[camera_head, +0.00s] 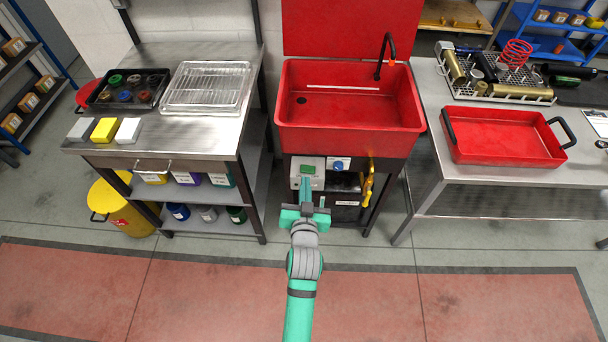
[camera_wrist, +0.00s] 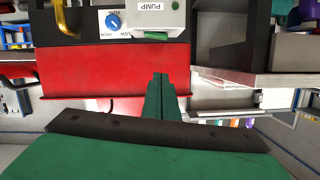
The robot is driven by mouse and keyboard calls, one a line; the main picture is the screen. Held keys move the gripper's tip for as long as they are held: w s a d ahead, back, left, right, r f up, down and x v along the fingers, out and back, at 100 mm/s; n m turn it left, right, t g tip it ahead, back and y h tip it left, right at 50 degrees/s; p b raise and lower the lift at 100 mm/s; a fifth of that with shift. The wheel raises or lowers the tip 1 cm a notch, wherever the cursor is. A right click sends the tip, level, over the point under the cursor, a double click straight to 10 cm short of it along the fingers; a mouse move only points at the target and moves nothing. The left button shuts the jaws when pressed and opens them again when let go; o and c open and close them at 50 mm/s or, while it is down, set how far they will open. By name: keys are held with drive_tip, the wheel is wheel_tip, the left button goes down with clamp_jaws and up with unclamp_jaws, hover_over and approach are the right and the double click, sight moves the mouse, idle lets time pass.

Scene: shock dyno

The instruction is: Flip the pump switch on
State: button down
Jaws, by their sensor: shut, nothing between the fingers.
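The pump control box (camera_head: 296,168) is a pale grey box under the left front of the red sink, with a green patch on its face in the head view. In the wrist view the box (camera_wrist: 168,18) shows upside down at the top edge, with a PUMP label (camera_wrist: 152,6) and a green strip (camera_wrist: 156,36). I cannot clearly make out the switch lever; part of the box is cut off. My gripper (camera_head: 305,181) is shut and empty, its fingers pointing at the box and overlapping its lower part in the head view. In the wrist view the fingertips (camera_wrist: 160,76) appear apart from the box.
A blue knob (camera_head: 338,166) sits right of the box, with a yellow valve handle (camera_head: 368,183) further right. The red sink (camera_head: 350,137) overhangs them. Steel benches stand left (camera_head: 190,145) and right (camera_head: 430,190). The floor in front is clear.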

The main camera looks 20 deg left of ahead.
hover_over(304, 172)
drive_tip(key=s+d, duration=0.1)
drive_tip(key=s, duration=0.1)
wheel_tip(304, 172, down, 2)
drive_tip(key=f, duration=0.3)
drive_tip(key=shift+w+a+f, duration=0.15)
drive_tip(key=shift+w+a, duration=0.1)
drive_tip(key=shift+w, duration=0.15)
drive_tip(key=shift+a+f, duration=0.1)
drive_tip(key=shift+f, duration=0.4)
drive_tip(key=shift+f, duration=0.1)
